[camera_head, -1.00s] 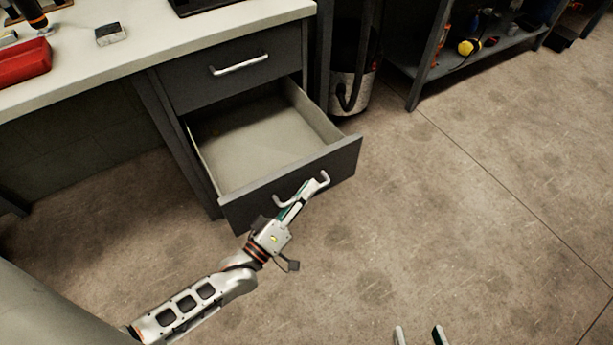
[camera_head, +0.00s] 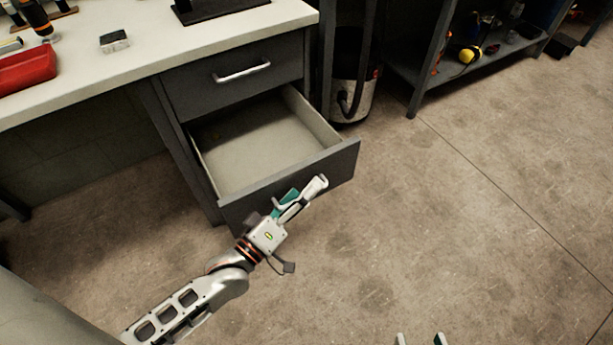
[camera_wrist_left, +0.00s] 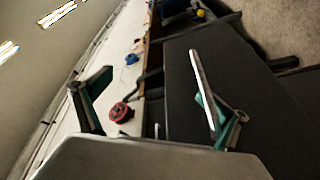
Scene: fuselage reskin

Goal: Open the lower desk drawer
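The lower drawer (camera_head: 270,145) of the dark desk cabinet is pulled well out, and its pale interior looks empty.
The upper drawer (camera_head: 235,80) is closed, with a light bar handle. The white desktop (camera_head: 150,60) holds a red tray (camera_head: 25,70) and a small block (camera_head: 114,41). A bin (camera_head: 352,95) stands right of the cabinet, beside a shelf (camera_head: 430,75). The floor (camera_head: 460,220) to the right is clear.

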